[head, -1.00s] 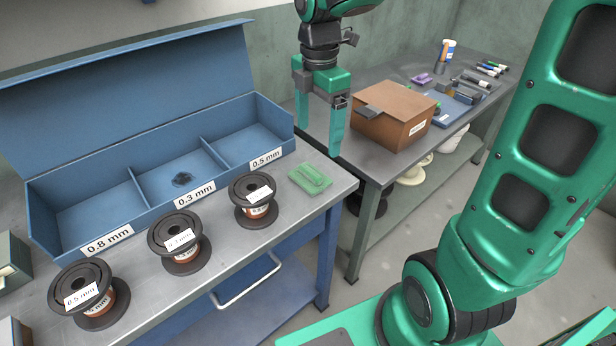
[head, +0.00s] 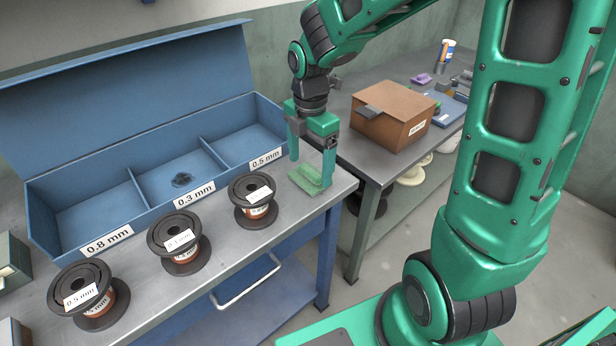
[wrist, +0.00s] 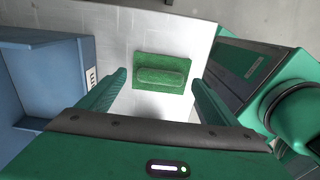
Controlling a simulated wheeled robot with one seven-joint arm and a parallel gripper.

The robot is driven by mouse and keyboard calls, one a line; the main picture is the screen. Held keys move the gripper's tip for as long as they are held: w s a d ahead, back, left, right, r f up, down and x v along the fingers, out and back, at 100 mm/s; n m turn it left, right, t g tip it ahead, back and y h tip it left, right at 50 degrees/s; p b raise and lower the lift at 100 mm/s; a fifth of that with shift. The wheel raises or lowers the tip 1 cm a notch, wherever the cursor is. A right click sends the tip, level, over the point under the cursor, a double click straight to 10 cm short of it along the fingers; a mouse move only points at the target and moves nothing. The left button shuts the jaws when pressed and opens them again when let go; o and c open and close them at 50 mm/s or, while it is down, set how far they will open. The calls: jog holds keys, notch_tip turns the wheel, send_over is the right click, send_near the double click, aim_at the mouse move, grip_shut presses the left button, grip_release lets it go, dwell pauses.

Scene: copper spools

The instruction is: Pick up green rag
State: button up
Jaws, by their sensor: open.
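The green rag (head: 307,180) lies folded on the right end of the metal workbench, right of the nearest spool. It also shows in the wrist view (wrist: 162,75), flat on the bench, ahead of and between my fingers. My gripper (head: 311,172) is open and points down over the rag, with one finger on either side of it in the head view. In the wrist view, my gripper (wrist: 160,85) holds nothing. I cannot tell whether the fingertips touch the bench.
A blue three-compartment box (head: 150,205) stands behind the rag, a dark smudge in its middle compartment. Spools (head: 254,200), (head: 179,243) and (head: 88,294) stand along the front. A brown box (head: 394,115) sits on the second table at the right.

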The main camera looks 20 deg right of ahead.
aim_at(310, 170)
jog(key=shift+f, duration=0.5)
jog(key=c, duration=1.1)
jog(key=shift+r, duration=0.15)
jog(key=shift+c, duration=0.2)
jog(key=shift+r, duration=0.6)
notch_tip(310, 170, up, 3)
jog(key=s+a+r, duration=0.1)
jog(key=a+r, duration=0.1)
jog(key=a, duration=0.1)
jog(key=s+a+r, duration=0.1)
jog(key=a+r, duration=0.1)
jog(key=a, duration=0.2)
jog(key=s+a+r, duration=0.1)
jog(key=a+r, duration=0.1)
jog(key=a, duration=0.2)
jog(key=shift+a+r, duration=0.15)
jog(key=shift+r, duration=0.15)
